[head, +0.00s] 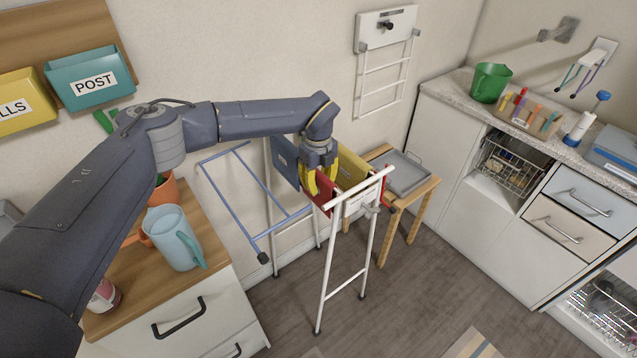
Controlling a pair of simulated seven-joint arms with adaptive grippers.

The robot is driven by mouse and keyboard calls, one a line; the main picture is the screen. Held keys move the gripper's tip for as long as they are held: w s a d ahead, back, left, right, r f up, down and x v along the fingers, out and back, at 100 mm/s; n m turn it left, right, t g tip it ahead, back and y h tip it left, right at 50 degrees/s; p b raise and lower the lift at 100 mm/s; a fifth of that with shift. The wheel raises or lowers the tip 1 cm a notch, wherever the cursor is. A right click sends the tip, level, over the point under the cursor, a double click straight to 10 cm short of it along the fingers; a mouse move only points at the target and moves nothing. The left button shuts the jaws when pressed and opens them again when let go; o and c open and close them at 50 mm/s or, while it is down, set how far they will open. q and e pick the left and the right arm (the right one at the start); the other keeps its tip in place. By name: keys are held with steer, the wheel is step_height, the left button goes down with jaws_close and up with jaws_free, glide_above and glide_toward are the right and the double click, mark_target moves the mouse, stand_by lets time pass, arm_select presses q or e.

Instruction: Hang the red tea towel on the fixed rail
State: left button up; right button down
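The airer's white front rail (358,188) runs just right of the gripper. A white wall rack with rungs (385,68) is mounted behind it. Which of these is the fixed rail is not clear. My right gripper is not in view.
A blue cloth (284,160) and a yellow cloth (351,168) hang close by. The airer's blue side frame (256,190) slants down to the left. A wooden stand with a grey tray (408,174) is behind. A jug (172,238) stands on the left cabinet.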

arm_select(q)
steer(key=o, duration=0.3)
steer(key=shift+r, duration=0.1)
